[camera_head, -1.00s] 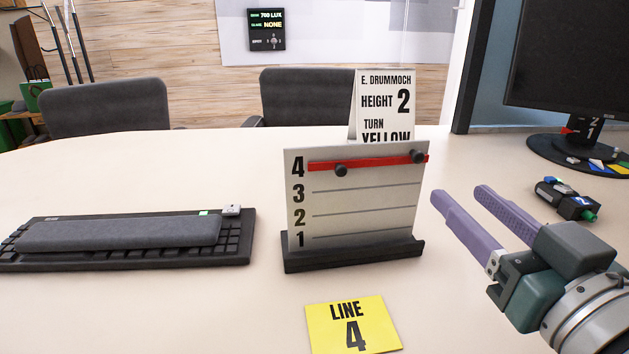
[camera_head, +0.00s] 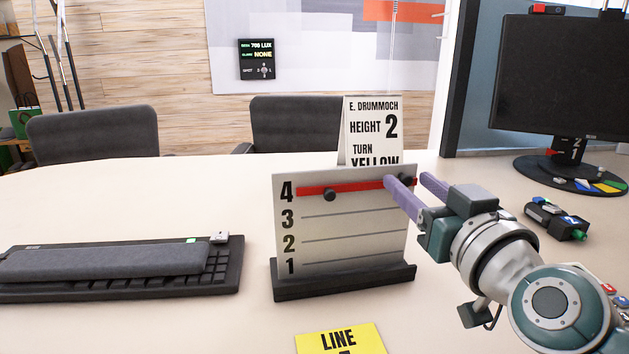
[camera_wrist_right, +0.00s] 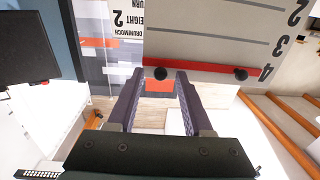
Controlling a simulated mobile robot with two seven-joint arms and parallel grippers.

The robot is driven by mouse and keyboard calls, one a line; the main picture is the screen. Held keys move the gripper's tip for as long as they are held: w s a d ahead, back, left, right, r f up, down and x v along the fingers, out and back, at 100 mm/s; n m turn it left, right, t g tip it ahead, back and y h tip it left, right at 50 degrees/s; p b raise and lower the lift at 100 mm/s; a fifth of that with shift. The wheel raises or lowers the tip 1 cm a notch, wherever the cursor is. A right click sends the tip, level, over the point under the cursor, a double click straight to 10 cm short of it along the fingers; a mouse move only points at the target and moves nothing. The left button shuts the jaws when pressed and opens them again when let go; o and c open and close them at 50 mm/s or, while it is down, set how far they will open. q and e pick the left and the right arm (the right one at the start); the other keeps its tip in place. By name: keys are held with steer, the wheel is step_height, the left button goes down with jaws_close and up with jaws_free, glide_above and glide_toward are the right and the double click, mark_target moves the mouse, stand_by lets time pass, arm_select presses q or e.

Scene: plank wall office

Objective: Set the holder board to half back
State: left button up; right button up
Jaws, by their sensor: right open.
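The white holder board (camera_head: 335,240) stands upright in a black base (camera_head: 340,283) on the desk, with lines numbered 1 to 4. A red bar (camera_head: 355,187) lies along line 4. My right gripper (camera_head: 405,179) is open at the board's upper right. In the right wrist view a black knob (camera_wrist_right: 160,73) appears between its fingertips, and the other knob (camera_wrist_right: 240,74) lies to the right. I cannot tell whether the fingers touch the knob. My left gripper is not in view.
A card reading "Height 2, Turn Yellow" (camera_head: 372,129) stands behind the board. A yellow "Line" card (camera_head: 342,341) lies in front.

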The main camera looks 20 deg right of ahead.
jaws_close()
stand_by(1.4)
